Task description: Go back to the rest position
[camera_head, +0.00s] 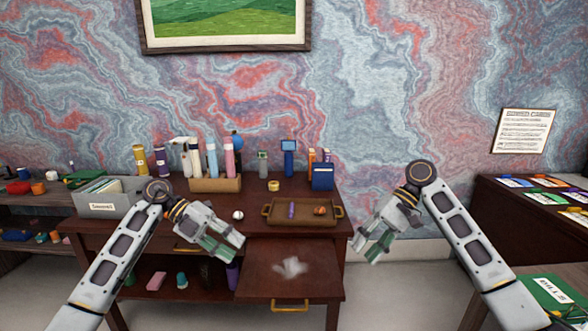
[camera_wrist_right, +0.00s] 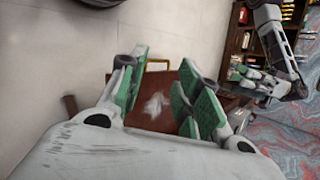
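My left gripper (camera_head: 222,246) hangs in front of the desk's left half in the head view, its fingers pointing down and to the right. I cannot clearly tell its opening there. My right gripper (camera_head: 372,247) is to the right of the desk, over the floor. In the right wrist view its green-padded fingers (camera_wrist_right: 160,98) are spread apart with nothing between them. The pulled-out drawer (camera_head: 262,271) of the dark desk lies between the grippers.
A brown tray (camera_head: 278,221) with a purple item and an orange item stands on the desk. A grey file box (camera_head: 105,204), a bottle holder (camera_head: 215,185) and a blue box (camera_head: 322,177) stand around it. A side table (camera_head: 540,213) is at right. Pale floor is clear.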

